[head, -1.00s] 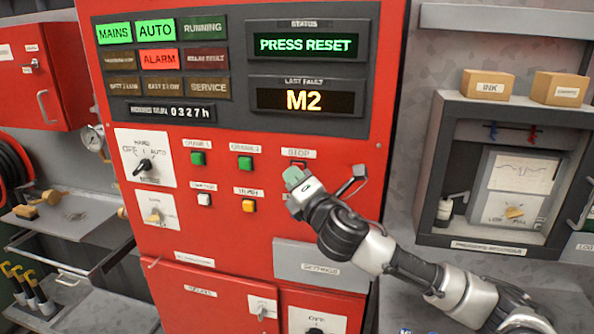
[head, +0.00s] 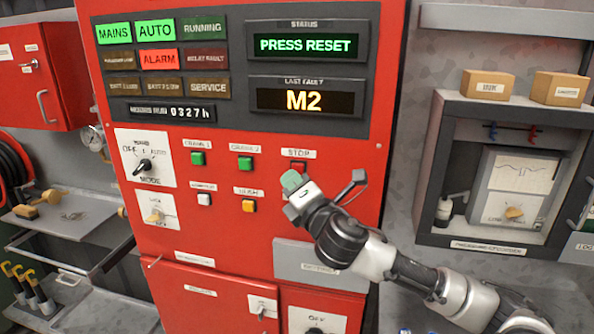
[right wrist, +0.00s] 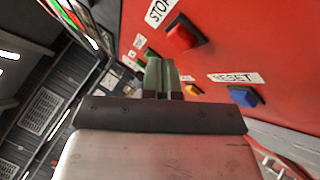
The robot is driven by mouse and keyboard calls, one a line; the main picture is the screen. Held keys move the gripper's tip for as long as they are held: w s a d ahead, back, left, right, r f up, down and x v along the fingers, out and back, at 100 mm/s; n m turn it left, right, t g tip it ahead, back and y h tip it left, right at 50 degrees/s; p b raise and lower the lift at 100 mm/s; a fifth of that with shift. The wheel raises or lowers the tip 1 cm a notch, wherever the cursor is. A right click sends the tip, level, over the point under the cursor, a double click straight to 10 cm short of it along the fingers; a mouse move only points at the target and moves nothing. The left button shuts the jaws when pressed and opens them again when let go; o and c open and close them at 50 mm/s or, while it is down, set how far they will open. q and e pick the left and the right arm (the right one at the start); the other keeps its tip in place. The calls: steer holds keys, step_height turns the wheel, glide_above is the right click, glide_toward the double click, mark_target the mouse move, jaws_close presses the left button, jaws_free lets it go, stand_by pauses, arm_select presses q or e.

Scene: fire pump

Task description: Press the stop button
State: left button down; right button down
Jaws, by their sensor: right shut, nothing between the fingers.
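The red stop button (head: 299,167) sits under its STOP label on the red panel (head: 230,225). In the right wrist view the stop button (right wrist: 182,38) stands out from the panel, above and to the right of my fingertips. My right gripper (head: 293,182) is shut and empty, its green fingertips just below the stop button in the head view. In the right wrist view the fingers of the right gripper (right wrist: 163,76) are together, with a visible gap to the button. My left gripper is not in view.
Green buttons (head: 245,163), a white button (head: 204,199) and a yellow button (head: 249,206) are to the left. The blue reset button (right wrist: 243,96) shows in the wrist view. The status display (head: 306,45) reads PRESS RESET. An open recorder cabinet (head: 440,160) is at right.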

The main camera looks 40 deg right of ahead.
steer(key=s+a, duration=0.3)
steer(key=shift+s+a+p, duration=0.15)
steer(key=shift+a+p, duration=0.25)
stand_by(0.8)
